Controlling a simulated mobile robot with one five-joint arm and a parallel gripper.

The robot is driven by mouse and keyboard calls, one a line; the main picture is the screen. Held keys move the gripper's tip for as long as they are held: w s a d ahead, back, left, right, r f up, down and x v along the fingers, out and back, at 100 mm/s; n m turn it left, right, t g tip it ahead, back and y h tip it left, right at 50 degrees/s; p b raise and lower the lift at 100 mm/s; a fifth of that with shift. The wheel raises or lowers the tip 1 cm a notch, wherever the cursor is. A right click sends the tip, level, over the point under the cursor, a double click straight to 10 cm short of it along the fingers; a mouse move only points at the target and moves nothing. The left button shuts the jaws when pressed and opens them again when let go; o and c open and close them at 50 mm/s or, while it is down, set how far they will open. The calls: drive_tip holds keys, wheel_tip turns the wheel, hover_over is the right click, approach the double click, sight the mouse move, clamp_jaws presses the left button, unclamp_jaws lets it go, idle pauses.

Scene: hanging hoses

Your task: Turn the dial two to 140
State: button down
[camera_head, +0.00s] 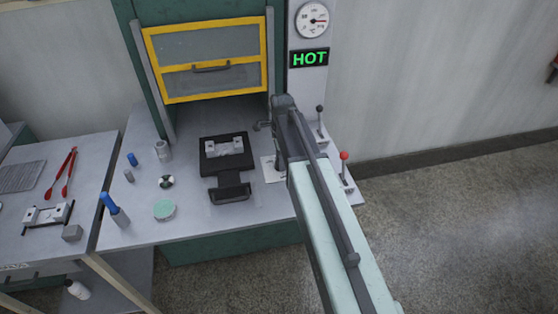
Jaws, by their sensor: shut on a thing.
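A round white gauge (312,20) with a dark rim and a needle pointing roughly right sits high on the grey panel. Its numbers are too small to read. No dial marked two can be made out; my arm hides part of the panel and bench. My gripper (265,126) is at the arm's far end, low in front of the panel and below the HOT sign. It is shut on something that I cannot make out. A small black-and-white disc (166,182) lies on the bench, well left of my gripper.
A green HOT sign (309,58) glows below the gauge. A yellow-framed door (208,59) stands raised above the bench. A black fixture (228,160) is left of my arm. A black-knobbed lever (320,122) and red-knobbed lever (345,170) stand close on its right.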

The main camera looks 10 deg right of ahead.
drive_tip(key=shift+a, duration=0.1)
drive_tip(key=c, duration=0.9)
unclamp_jaws()
wheel_tip(320, 180, up, 8)
drive_tip(key=p, duration=0.8)
drive_tip(key=shift+f, duration=0.1)
